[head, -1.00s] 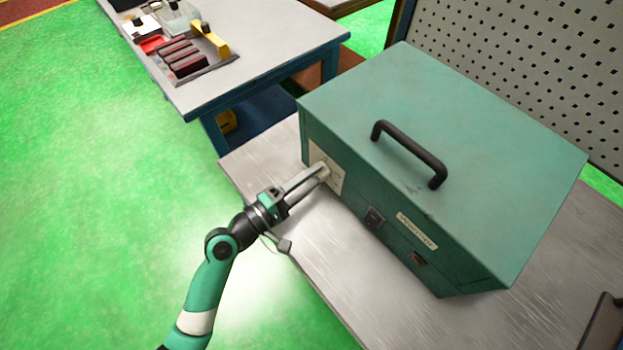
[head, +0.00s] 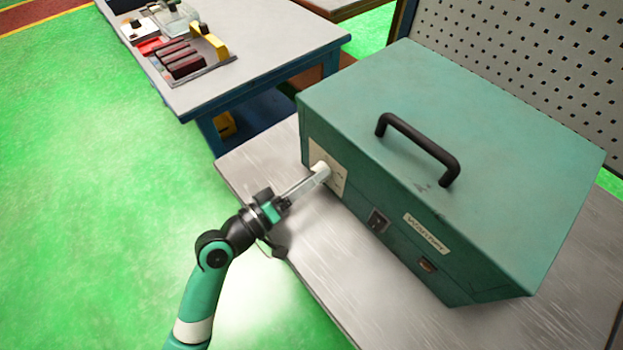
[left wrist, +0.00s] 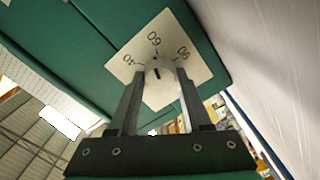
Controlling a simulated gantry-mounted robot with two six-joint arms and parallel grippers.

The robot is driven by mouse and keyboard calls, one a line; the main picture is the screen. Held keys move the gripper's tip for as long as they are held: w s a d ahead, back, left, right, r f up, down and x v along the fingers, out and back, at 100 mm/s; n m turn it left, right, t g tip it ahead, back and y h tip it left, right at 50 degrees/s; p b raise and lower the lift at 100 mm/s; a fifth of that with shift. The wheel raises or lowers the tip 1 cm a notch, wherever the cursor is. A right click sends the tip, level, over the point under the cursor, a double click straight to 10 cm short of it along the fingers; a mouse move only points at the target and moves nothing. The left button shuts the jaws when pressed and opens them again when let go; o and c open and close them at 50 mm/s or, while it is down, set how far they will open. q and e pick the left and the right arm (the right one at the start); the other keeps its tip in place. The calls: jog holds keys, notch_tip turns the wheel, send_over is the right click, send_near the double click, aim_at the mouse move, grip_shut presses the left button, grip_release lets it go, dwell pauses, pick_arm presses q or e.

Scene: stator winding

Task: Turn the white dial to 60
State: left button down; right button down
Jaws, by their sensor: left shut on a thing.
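The white dial (head: 321,168) is on a pale plate (head: 338,181) on the front face of the green box (head: 450,150). In the left wrist view the dial (left wrist: 158,67) sits between the two fingers, on the plate with printed numbers (left wrist: 196,74). A "60" shows above the dial, with other numbers to its left and right. A dark mark shows on the dial; which number it points to is not certain. My left gripper (head: 318,174) is shut on the dial, and its fingers (left wrist: 158,78) are on either side of it. My right gripper is not in view.
The box has a black top handle (head: 418,147), a dark switch (head: 377,221) and a label (head: 426,233). It stands on a grey table (head: 290,250). Another table (head: 230,80) with a tray of parts stands at the back left. A perforated panel (head: 530,70) stands behind.

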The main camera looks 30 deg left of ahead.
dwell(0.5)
pick_arm(q)
jog(key=shift+c, duration=1.7)
grip_release()
jog(key=shift+s+a, duration=0.25)
jog(key=shift+s, duration=0.2)
jog(key=p+v, duration=0.1)
jog(key=v, duration=0.9)
jog(key=shift+s+a, duration=0.1)
jog(key=shift+s, duration=0.2)
